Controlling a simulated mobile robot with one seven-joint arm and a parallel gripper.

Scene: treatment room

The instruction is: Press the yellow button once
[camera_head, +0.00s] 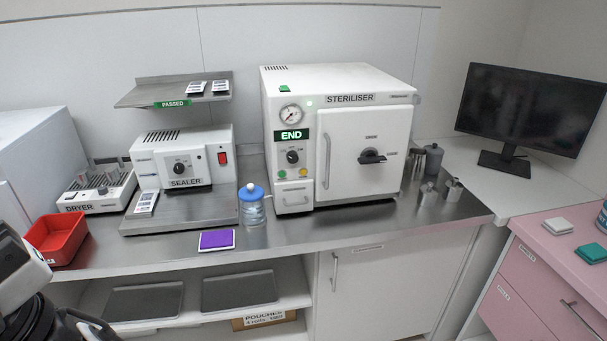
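The steriliser (370,118) is a white box on the steel counter, with its door shut and its handle lying across. Its left panel has a gauge, a green END display (291,135) and a dark knob. Below the knob are two small round buttons: a green one (282,174) on the left and the yellow button (304,172) on the right, close to the door edge. Nothing covers the yellow button. My gripper (88,325) shows only as dark parts at the lower left corner, far from the steriliser. Its fingertips cannot be made out.
A blue-capped bottle (252,207) and a purple pad (216,240) stand left of and before the steriliser. The sealer (185,160), a red tray (57,238) and the dryer are further left. Metal canisters (429,194) stand at right. The counter front before the steriliser is clear.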

